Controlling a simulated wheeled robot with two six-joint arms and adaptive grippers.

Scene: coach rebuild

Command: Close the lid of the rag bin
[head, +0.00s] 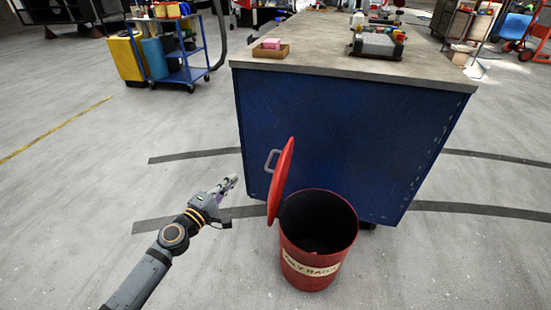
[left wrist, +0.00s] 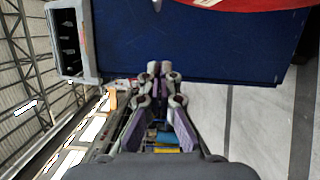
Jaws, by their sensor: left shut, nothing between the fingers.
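The red rag bin (head: 309,262) stands on the floor in front of the blue workbench, with a lettered label on its side. Its red lid (head: 283,178) is open and stands nearly upright at the bin's left rim, with a grey handle (head: 270,160) on its left face. The dark inside of the bin shows. My left gripper (head: 232,182) is to the left of the lid and apart from it, shut and empty. In the left wrist view its fingertips (left wrist: 160,68) are together, and a red edge shows at the top right. My right gripper is not in view.
The blue workbench (head: 330,135) stands right behind the bin. A small box (head: 271,52) and a grey device (head: 375,46) lie on its top. A blue cart (head: 185,65) and a yellow container (head: 125,58) stand at the back left. The floor to the left is clear.

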